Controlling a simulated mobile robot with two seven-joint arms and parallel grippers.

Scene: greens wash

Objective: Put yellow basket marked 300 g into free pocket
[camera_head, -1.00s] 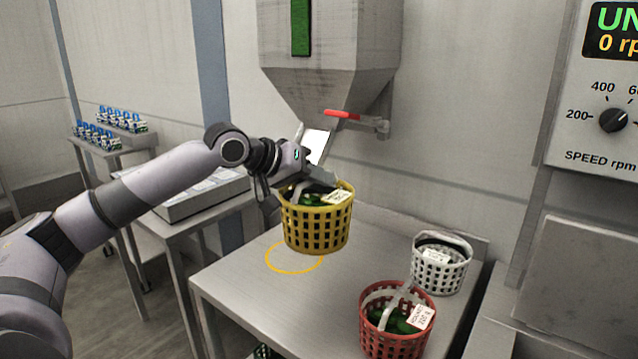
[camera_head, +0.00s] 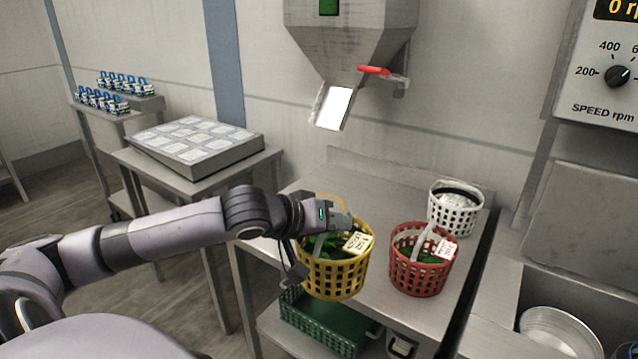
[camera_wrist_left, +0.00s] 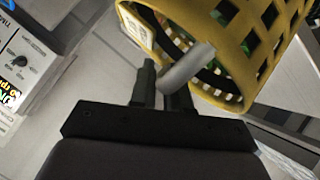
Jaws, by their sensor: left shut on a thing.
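The yellow basket (camera_head: 333,277) hangs at the front left edge of the steel table, with green leaves inside and a white tag (camera_head: 357,241) whose writing is too small to read. My left gripper (camera_head: 341,219) is shut on its handle at the top. In the left wrist view the fingers (camera_wrist_left: 163,92) close on the grey handle (camera_wrist_left: 188,68), and the yellow basket (camera_wrist_left: 232,50) fills the upper right. No free pocket can be made out for certain. My right gripper is not in view.
A red basket (camera_head: 418,277) with greens stands close right of the yellow one. A white basket (camera_head: 453,217) stands behind it. A green crate (camera_head: 322,326) is on the shelf below. A hopper chute (camera_head: 333,107) overhangs the table's back.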

